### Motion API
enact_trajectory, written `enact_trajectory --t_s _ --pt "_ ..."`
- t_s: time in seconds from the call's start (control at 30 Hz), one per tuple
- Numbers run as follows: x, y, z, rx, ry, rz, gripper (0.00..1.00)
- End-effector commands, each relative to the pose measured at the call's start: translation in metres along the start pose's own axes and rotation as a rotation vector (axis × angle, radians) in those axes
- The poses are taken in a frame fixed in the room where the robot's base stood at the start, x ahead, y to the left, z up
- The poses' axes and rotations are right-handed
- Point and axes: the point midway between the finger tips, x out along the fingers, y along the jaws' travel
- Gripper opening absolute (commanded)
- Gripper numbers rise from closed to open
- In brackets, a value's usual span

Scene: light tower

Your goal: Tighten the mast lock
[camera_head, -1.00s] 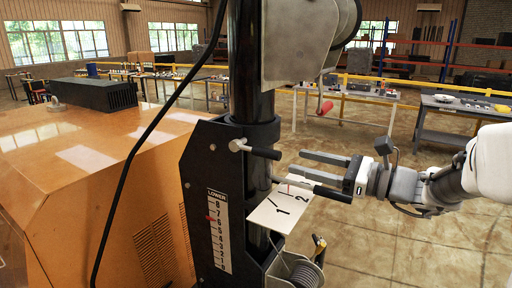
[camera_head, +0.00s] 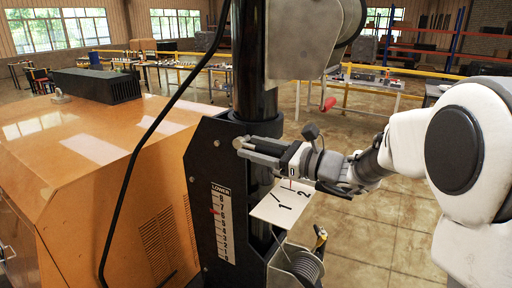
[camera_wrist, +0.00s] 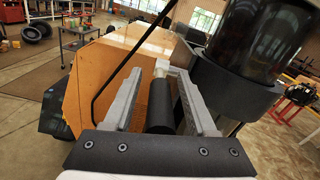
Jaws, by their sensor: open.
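The lever on the mast collar, which looks like the mast lock, has a silver hub (camera_head: 240,142) and a black grip. In the head view my gripper (camera_head: 262,150) covers most of the grip. In the wrist view the black grip (camera_wrist: 160,104) lies lengthwise between the two open fingers of my gripper (camera_wrist: 163,74), with the silver end near the fingertips. Gaps show beside the grip, so the fingers are around it and not clamped. The black mast (camera_head: 254,75) rises above the collar (camera_head: 255,127).
A white plate marked 1 and 2 (camera_head: 282,207) with a red pointer sits below my gripper. A LOWER scale (camera_head: 222,225) is on the black bracket. A dark rod (camera_head: 338,191) shows under my gripper. The orange housing (camera_head: 90,150) and a black cable (camera_head: 150,130) are left.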

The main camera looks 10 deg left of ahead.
Motion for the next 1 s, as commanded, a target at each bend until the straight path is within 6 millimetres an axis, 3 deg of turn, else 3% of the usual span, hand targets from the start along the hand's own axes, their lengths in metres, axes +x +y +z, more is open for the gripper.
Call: enact_trajectory --t_s 0.07,0.37,1.0 --pt "-0.0002 0.0000 -0.0001 0.000 0.000 0.000 0.53" --pt "-0.0004 0.0001 -0.0001 0.000 0.000 0.000 0.00" --pt "-0.0006 0.0000 -0.0001 0.000 0.000 0.000 0.00"
